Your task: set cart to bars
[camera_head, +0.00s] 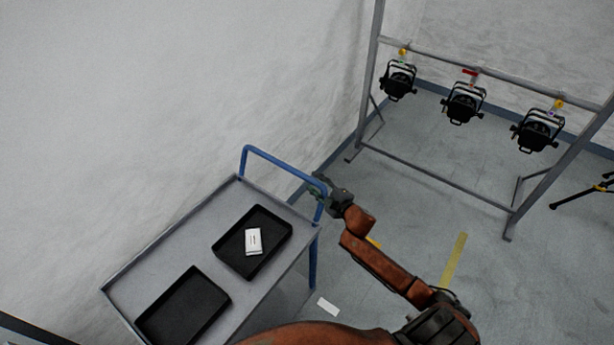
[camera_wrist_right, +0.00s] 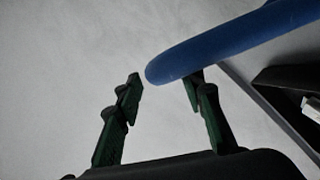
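The cart (camera_head: 190,232) is a grey-topped trolley at lower left, beside the wall. Its blue push handle (camera_head: 275,157) rises at the far end and also shows in the right wrist view (camera_wrist_right: 235,42). My right gripper (camera_head: 316,186) is at the handle's right-hand bend. In the wrist view the dark green fingers (camera_wrist_right: 163,84) are spread apart, with the rounded bend of the handle between their tips and overlapping the right fingertip. I cannot tell whether they touch. The bars are a grey metal frame (camera_head: 432,174) at upper right. My left gripper is out of view.
Two black trays (camera_head: 222,259) (camera_head: 150,325) sit on the cart; the farther one holds a white box (camera_head: 253,241). Several black par cans (camera_head: 464,104) hang from the frame's upper bar. Yellow tape (camera_head: 455,258) and a white card (camera_head: 328,307) lie on the otherwise open floor. A black stand leg (camera_head: 575,198) is at right.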

